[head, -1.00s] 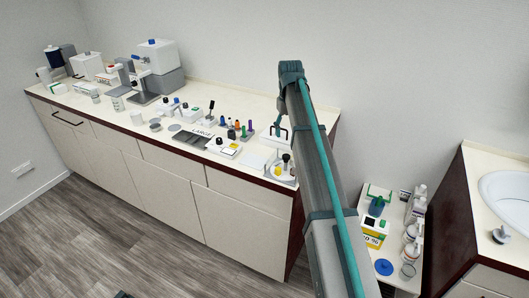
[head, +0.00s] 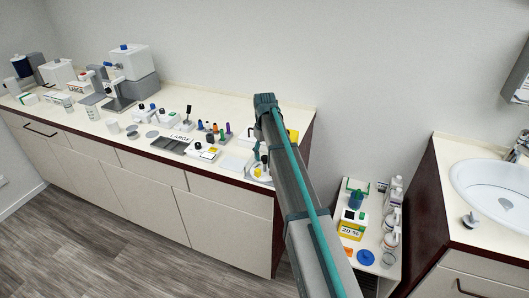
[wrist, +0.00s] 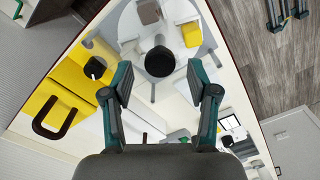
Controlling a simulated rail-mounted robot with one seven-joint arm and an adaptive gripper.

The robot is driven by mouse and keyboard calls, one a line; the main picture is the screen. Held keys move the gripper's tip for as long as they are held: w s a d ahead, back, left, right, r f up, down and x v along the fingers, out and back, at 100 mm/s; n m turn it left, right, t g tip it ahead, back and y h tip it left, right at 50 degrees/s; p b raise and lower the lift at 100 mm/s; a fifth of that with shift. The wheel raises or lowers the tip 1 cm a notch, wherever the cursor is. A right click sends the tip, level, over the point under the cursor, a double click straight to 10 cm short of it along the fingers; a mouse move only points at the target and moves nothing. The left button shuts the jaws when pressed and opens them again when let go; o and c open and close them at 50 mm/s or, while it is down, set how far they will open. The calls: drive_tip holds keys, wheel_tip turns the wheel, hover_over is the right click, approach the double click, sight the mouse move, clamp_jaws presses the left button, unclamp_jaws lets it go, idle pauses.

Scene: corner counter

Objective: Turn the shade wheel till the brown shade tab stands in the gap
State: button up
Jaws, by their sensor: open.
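In the wrist view the shade wheel (wrist: 130,28) is a pale round disc with a black knob (wrist: 159,62) standing up near its middle. A brown tab (wrist: 148,11) shows near the top of the picture, and a yellow tab (wrist: 191,35) to its right. My gripper (wrist: 160,80) is open, with one finger on each side of the knob and visible space between. I cannot tell whether any fingertip touches it, or clearly make out the gap. In the head view the wheel (head: 257,171) is small at the counter's right end, partly hidden by my arm.
A yellow box with a dark handle (wrist: 54,117) lies left of the wheel in the wrist view. The counter's front edge (head: 232,181) is close by. A sink (head: 493,185) is at the right.

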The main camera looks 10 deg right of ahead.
drive_tip(key=shift+f, duration=0.45)
clamp_jaws()
drive_tip(key=shift+m, duration=0.7)
drive_tip(key=shift+d+m+b, duration=0.1)
drive_tip(key=shift+m+b, duration=0.65)
drive_tip(key=shift+m, duration=2.05)
drive_tip(key=shift+m+b, duration=0.45)
drive_tip(key=shift+m, duration=2.55)
drive_tip(key=shift+d+m, duration=0.1)
drive_tip(key=shift+m, duration=0.5)
